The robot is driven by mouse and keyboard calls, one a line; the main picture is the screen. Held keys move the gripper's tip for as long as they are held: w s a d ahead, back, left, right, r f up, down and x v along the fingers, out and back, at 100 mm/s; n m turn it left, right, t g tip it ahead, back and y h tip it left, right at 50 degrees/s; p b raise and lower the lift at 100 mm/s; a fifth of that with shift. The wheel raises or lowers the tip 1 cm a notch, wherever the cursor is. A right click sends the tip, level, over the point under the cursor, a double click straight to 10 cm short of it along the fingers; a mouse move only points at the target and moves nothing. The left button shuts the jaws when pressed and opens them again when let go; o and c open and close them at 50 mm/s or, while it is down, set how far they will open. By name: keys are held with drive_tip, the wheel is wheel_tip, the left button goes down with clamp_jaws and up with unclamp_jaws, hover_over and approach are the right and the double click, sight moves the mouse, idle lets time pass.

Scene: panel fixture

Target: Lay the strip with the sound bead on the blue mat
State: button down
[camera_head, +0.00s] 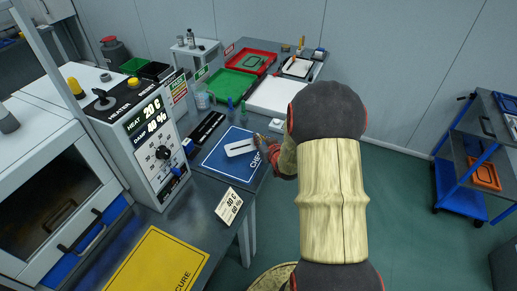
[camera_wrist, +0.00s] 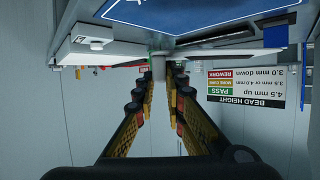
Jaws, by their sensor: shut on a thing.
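The blue mat (camera_head: 222,166) lies on the grey bench and also shows at the top of the wrist view (camera_wrist: 185,12). A pale strip (camera_head: 240,147) is over the mat's upper part, reaching left from my gripper (camera_head: 265,143). I cannot tell whether it touches the mat. My gripper (camera_wrist: 160,92) is shut on the strip, whose grey end (camera_wrist: 158,68) shows between the fingertips. The strip's bead is too small to make out.
A panel box (camera_head: 150,130) reads heat 20 C, damp 40 %. A yellow mat (camera_head: 155,262) and a card (camera_head: 228,206) lie nearer. Green (camera_head: 233,84) and red (camera_head: 252,61) trays stand behind. A bead height sign (camera_wrist: 252,87) shows in the wrist view.

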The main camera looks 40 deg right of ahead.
drive_tip(key=w+d+f, duration=0.1)
drive_tip(key=f, duration=0.1)
drive_tip(key=w+d+f+b, duration=0.2)
drive_tip(key=f, duration=0.1)
drive_tip(key=shift+w+d+f, duration=0.15)
drive_tip(key=shift+w+f, duration=0.05)
drive_tip(key=shift+f, duration=0.15)
drive_tip(key=shift+w+d+f+b, duration=0.1)
drive_tip(key=shift+f+b, duration=0.65)
drive_tip(key=shift+f, duration=0.85)
drive_tip(key=shift+f, duration=0.1)
drive_tip(key=shift+f, duration=0.15)
drive_tip(key=c, duration=2)
unclamp_jaws()
drive_tip(key=shift+o, duration=0.8)
drive_tip(key=shift+r, duration=0.2)
